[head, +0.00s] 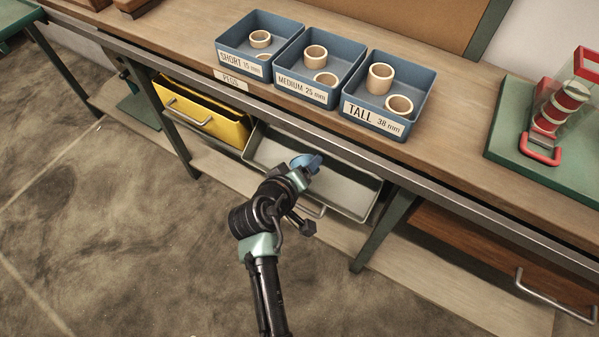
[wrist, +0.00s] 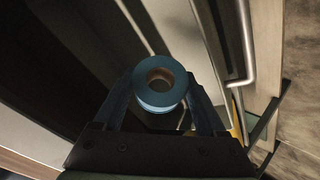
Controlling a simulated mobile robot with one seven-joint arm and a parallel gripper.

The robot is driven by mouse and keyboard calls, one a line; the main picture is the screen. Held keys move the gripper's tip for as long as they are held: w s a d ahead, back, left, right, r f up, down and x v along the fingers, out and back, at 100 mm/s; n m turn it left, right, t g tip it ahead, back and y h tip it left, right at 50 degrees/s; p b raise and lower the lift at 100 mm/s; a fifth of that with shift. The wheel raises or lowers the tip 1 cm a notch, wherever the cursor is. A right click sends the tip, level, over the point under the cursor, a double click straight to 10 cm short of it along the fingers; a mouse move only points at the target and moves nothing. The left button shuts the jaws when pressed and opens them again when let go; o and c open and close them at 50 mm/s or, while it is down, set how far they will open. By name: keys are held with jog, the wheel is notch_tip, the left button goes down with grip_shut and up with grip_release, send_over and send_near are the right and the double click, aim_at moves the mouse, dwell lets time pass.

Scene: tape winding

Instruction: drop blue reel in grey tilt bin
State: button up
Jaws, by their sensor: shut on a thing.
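The blue reel (head: 306,161) is in my gripper (head: 302,167), over the grey tilt bin (head: 354,211) under the bench. In the wrist view the blue reel (wrist: 160,102) sits between the two fingers with its round hole facing the camera. The fingers are shut on its sides. The grey tilt bin is tipped open, with its pale inside showing and a bar handle on its front. My arm covers part of its front. The exact height of the reel over the bin is hard to tell.
A yellow tilt bin (head: 205,122) stands open to the left. A closed wooden drawer (head: 500,262) is on the right. The bench edge passes just behind my gripper. Three blue trays (head: 384,124) of pale rings and a green board (head: 507,130) with a red-and-clear device are on top.

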jog(key=shift+w+d, duration=0.1)
jog(key=shift+w, duration=0.05)
jog(key=o, duration=1.3)
jog(key=p+v, duration=0.3)
jog(key=v, duration=1)
jog(key=shift+p, duration=0.4)
